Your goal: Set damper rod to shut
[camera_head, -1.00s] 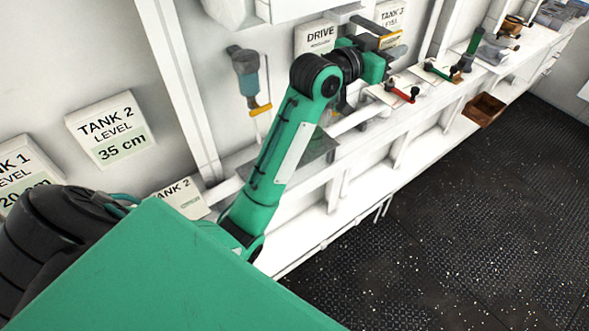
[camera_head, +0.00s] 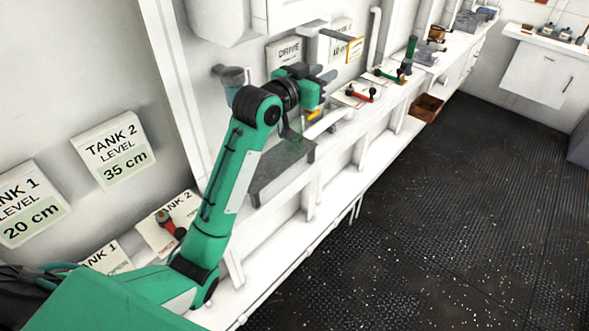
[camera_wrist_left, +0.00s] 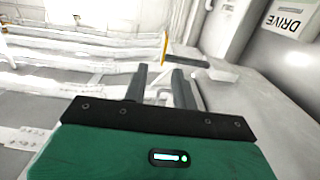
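A dark rod with a yellow end frame (camera_head: 354,49) sticks out from the wall beside the DRIVE sign. I take it for the damper rod, but no label on it is readable. The yellow part also shows in the left wrist view (camera_wrist_left: 164,48), beyond the fingers. My left gripper (camera_head: 326,77) is below and left of the yellow end in the head view, apart from it. In the left wrist view the two grey fingers (camera_wrist_left: 160,85) stand apart with nothing between them. My right gripper is in no view.
A white wall counter holds red-handled (camera_head: 360,92) and green-handled (camera_head: 411,47) levers. The DRIVE sign (camera_head: 289,54) and TANK 2 level sign (camera_head: 113,150) are on the wall. The dark floor (camera_head: 450,220) is clear.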

